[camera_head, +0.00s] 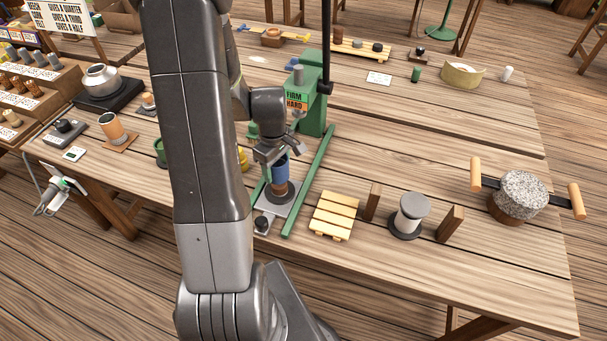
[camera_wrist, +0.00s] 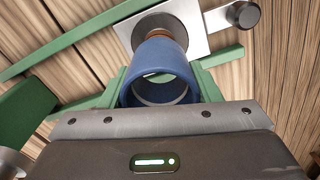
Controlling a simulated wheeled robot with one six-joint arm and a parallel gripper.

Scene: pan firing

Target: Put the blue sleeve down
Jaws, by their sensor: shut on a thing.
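The blue sleeve (camera_head: 280,170) is a short open tube in my gripper (camera_head: 279,148), above the metal plate of the green press. In the wrist view the blue sleeve (camera_wrist: 160,72) shows its open end toward the camera, with the gripper body (camera_wrist: 160,140) below it. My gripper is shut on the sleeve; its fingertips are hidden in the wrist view. A brown round piece on a grey disc (camera_head: 281,191) is just under the sleeve. I cannot tell whether the sleeve touches it.
The green press (camera_head: 313,92) stands close behind my gripper, with a green rail (camera_head: 309,185) beside the plate. A slatted wooden rack (camera_head: 335,214), a spool (camera_head: 411,214) between wooden blocks and a stone grinder (camera_head: 519,196) stand to the right. Bare tabletop (camera_head: 420,150) lies behind them.

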